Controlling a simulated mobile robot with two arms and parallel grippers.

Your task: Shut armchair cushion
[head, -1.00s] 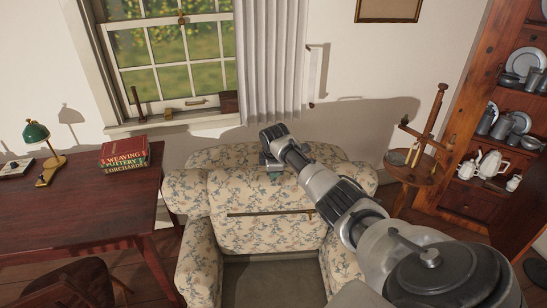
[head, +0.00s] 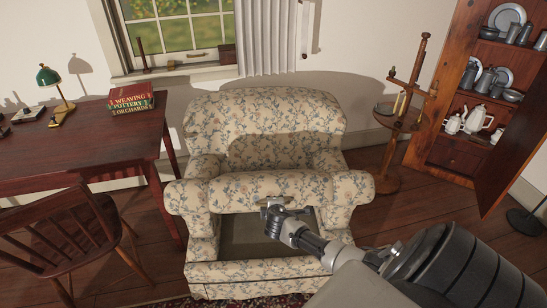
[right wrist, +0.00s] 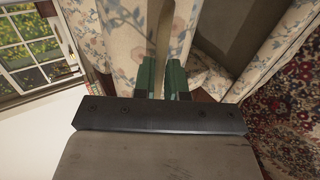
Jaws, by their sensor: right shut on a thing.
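The floral armchair (head: 265,112) stands in the middle of the head view. Its matching cushion (head: 265,186) is raised and tilted, spanning between the arms. The dark grey open space in the seat (head: 245,236) shows in front of and below it. My right gripper (head: 272,210) is at the cushion's lower front edge, by a pale strip-like handle (head: 284,202). In the right wrist view its green fingers (right wrist: 164,80) are shut on the pale strip (right wrist: 160,38), close against the floral fabric (right wrist: 118,35). The grip itself is partly hidden in the head view. My left gripper is not in view.
A dark red desk (head: 80,140) with a green lamp (head: 50,85) and books (head: 131,100) is at left, with a wooden chair (head: 70,235) before it. A small round stand (head: 398,115) and a pewter cupboard (head: 470,110) are at right. A patterned rug (head: 250,303) lies in front.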

